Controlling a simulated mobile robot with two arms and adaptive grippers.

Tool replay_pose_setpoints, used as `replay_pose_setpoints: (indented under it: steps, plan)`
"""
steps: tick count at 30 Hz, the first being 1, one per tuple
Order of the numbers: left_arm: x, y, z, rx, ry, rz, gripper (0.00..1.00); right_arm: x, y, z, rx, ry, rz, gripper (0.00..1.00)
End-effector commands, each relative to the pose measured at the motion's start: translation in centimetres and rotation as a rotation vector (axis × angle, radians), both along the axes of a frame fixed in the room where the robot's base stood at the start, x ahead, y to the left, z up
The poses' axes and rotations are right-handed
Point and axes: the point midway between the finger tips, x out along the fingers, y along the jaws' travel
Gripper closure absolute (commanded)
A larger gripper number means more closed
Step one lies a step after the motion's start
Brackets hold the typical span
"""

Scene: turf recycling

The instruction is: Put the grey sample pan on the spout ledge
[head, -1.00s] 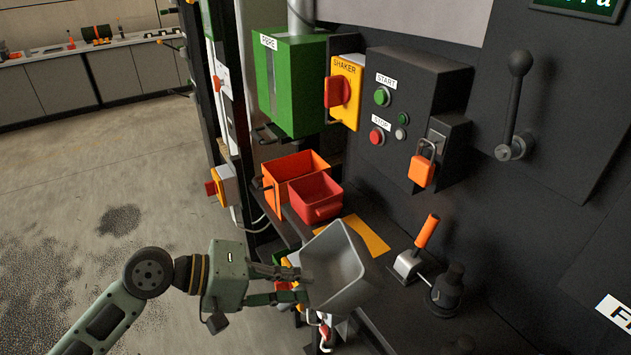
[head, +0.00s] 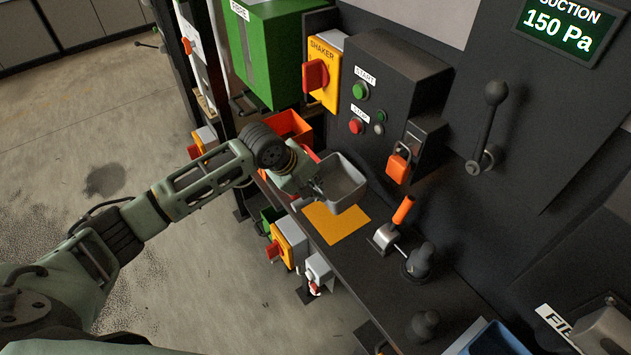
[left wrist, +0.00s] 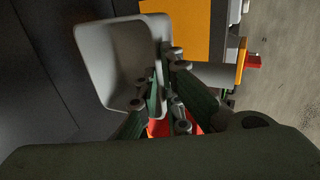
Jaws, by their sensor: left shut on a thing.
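The grey sample pan (head: 343,180) is an open, roughly square tray, a little tilted, near the control panel and just behind the yellow patch (head: 336,222) on the dark ledge (head: 368,262). My left gripper (head: 317,190) is shut on the pan's near left wall. In the left wrist view the pan (left wrist: 112,62) shows its hollow inside, with the fingers (left wrist: 165,80) at its right wall and the yellow patch (left wrist: 182,28) beside it. I cannot tell whether the pan touches the ledge.
An orange bin (head: 291,124) and a mostly hidden red bin stand behind my left wrist. A lever with an orange handle (head: 404,210) and a dark knob (head: 420,260) rise from the ledge on the right. A panel with a padlock (head: 399,166) stands behind the pan.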

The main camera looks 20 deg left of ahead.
Motion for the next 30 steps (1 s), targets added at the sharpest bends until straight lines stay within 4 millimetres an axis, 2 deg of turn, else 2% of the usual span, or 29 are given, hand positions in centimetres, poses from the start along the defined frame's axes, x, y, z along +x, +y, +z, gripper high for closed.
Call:
replay_pose_setpoints:
  steps: [5, 13, 18, 30]
  plan:
    - [0.1, -0.1, 0.1, -0.001, -0.001, -0.001, 1.00, 1.4, 0.5, 0.1, 0.007, -0.021, -0.001, 1.00]
    - [0.4, -0.6, 0.7, 0.089, 0.105, -0.002, 1.00, 0.7, 1.2, 0.0, 0.014, -0.012, -0.004, 1.00]
    - [0.1, -0.3, -1.4, 0.098, 0.118, 0.000, 1.00, 0.0, 1.2, -0.6, 0.014, -0.001, -0.004, 1.00]
    - [0.1, -0.3, -5.2, 0.095, 0.116, -0.001, 1.00, 0.1, 0.7, -1.4, 0.009, -0.002, -0.001, 1.00]
